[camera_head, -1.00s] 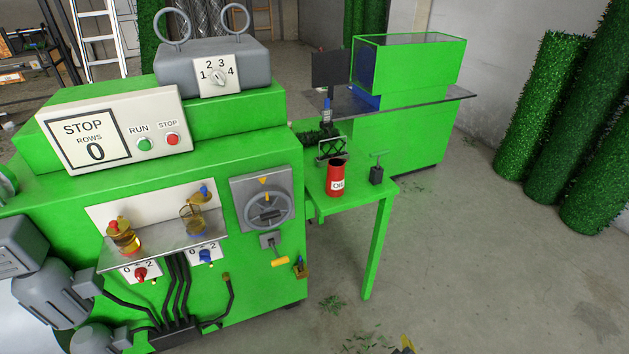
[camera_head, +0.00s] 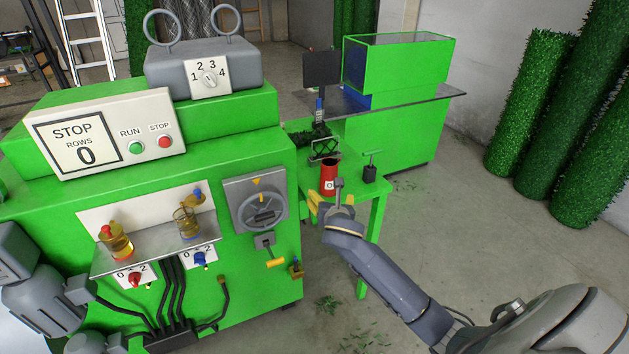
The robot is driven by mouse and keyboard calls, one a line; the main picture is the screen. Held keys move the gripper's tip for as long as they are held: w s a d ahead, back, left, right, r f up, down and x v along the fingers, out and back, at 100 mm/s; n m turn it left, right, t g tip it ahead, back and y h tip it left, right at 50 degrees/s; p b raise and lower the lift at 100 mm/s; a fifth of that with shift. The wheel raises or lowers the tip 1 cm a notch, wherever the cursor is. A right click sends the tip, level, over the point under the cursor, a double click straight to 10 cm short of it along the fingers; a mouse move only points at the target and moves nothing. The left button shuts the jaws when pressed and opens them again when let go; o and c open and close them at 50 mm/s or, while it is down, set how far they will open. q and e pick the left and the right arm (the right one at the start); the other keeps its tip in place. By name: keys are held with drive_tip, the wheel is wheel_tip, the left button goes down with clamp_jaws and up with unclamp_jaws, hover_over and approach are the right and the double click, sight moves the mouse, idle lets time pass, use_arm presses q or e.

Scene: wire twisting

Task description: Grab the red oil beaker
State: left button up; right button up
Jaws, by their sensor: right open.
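The red oil beaker (camera_head: 329,171) stands upright on the small green side table (camera_head: 373,192), its white label partly hidden by my right gripper. My right gripper (camera_head: 328,194), with yellow finger parts, is open in front of and just below the beaker in the picture. Its arm comes in from the lower right. I cannot tell whether the fingers touch the beaker. My left gripper is not in view.
A black-handled tool (camera_head: 370,168) stands right of the beaker, and a dark wire-framed item (camera_head: 324,148) lies behind it. The large green machine (camera_head: 250,290) with its handwheel (camera_head: 262,208) borders the table on the left. Open floor (camera_head: 460,220) lies to the right.

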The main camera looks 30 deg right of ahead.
sight(330, 187)
drive_tip(key=shift+n, duration=0.8)
drive_tip(key=x, duration=0.7)
drive_tip(key=s+d+x, duration=0.1)
drive_tip(key=x, duration=0.3)
drive_tip(key=shift+w+d+f, duration=0.25)
drive_tip(key=shift+w+f, duration=0.05)
drive_tip(key=shift+f, duration=0.15)
drive_tip(key=shift+x, duration=3)
drive_tip(key=shift+r, duration=0.1)
drive_tip(key=shift+c, duration=0.3)
drive_tip(key=c, duration=1.5)
